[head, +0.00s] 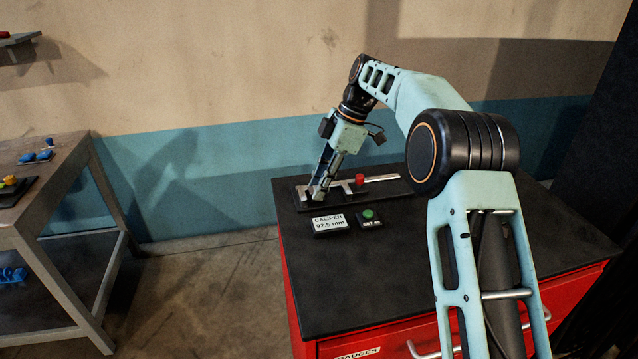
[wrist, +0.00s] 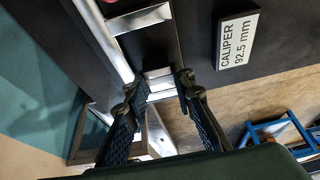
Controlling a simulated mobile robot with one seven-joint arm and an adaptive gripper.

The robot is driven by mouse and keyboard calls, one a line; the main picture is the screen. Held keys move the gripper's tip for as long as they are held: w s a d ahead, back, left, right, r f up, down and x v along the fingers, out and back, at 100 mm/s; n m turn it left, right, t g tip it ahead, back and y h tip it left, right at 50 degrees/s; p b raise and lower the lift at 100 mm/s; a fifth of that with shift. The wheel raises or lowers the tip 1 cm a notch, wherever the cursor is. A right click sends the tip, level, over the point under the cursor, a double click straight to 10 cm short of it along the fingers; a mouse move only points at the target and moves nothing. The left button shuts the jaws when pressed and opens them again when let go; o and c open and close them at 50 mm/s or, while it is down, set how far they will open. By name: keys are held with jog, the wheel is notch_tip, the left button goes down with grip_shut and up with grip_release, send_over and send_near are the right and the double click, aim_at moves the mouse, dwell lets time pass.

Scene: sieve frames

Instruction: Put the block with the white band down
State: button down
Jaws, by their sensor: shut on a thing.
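My gripper (head: 318,196) points down at the left end of the caliper (head: 383,178) on the black cabinet top. In the wrist view my gripper (wrist: 160,94) has its fingers apart with a silvery block (wrist: 160,85) between the fingertips. The block sits close to the metal caliper parts, and I cannot tell whether it touches them. Pale strips cross it, but I cannot tell for sure which is the white band. My fingers hide most of the block in the head view.
A display (head: 329,224) reading "CALIPER 92.5 mm" and a green button (head: 368,214) stand in front of the caliper. A red knob (head: 360,180) is on the caliper. The cabinet top (head: 350,280) is clear toward its front. A bench (head: 60,190) with small coloured items stands at the left.

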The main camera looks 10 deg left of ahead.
jog(key=shift+f, duration=0.2)
jog(key=c, duration=1.7)
grip_release()
jog(key=shift+o, duration=0.2)
jog(key=p+v, duration=0.2)
jog(key=v, duration=1)
jog(key=shift+r, duration=0.15)
